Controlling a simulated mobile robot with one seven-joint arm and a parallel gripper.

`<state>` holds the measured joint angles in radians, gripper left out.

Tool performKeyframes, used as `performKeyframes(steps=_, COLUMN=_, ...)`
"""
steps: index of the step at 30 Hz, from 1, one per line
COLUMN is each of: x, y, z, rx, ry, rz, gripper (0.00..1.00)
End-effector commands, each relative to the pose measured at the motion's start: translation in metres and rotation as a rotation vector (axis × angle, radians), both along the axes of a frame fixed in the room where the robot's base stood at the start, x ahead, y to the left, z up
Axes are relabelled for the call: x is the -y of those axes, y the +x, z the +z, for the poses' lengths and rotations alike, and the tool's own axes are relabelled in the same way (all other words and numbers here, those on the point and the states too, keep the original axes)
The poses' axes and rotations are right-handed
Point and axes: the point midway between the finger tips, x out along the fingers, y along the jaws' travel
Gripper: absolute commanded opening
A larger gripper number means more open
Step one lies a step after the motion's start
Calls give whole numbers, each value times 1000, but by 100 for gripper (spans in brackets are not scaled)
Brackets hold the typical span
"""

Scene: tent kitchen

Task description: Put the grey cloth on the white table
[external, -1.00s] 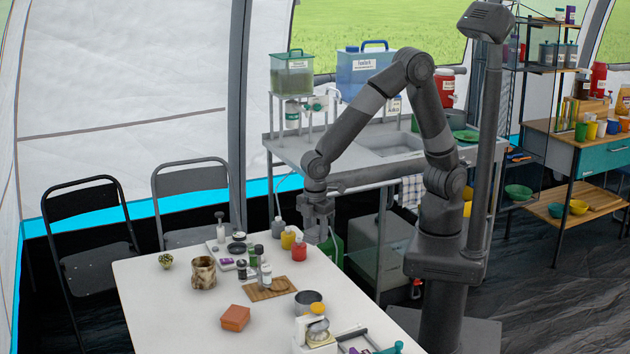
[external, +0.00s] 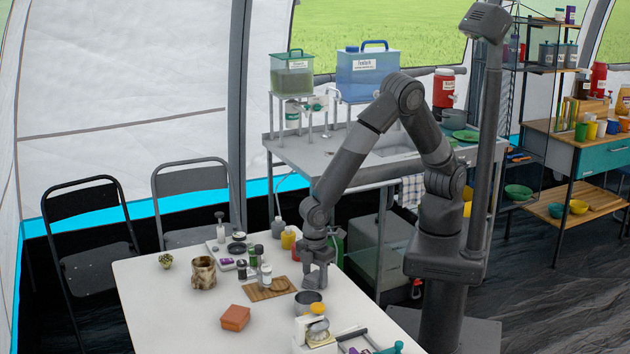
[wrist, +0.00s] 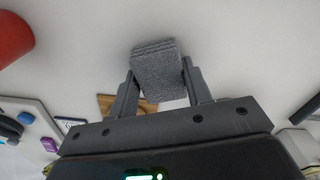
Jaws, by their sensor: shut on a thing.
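In the wrist view, my gripper (wrist: 160,78) is shut on the grey cloth (wrist: 156,62), a folded, ribbed bundle between the two fingers. The white table top (wrist: 235,45) fills the view beyond the cloth. I cannot tell whether the cloth touches the table.
A wooden board (external: 262,292) with small jars lies left of my gripper. The table's front left is clear.

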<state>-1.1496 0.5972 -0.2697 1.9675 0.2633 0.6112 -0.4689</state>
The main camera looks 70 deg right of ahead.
Motion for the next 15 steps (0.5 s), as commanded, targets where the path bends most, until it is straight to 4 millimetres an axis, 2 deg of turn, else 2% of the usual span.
performKeyframes(steps=8, x=0, y=0, z=-3, rx=0, ry=0, rz=1, gripper=23)
performKeyframes(steps=9, x=0, y=0, z=-2, rx=0, ry=1, rz=1, gripper=48)
performKeyframes(steps=15, x=0, y=0, z=-2, rx=0, ry=1, rz=1, gripper=64)
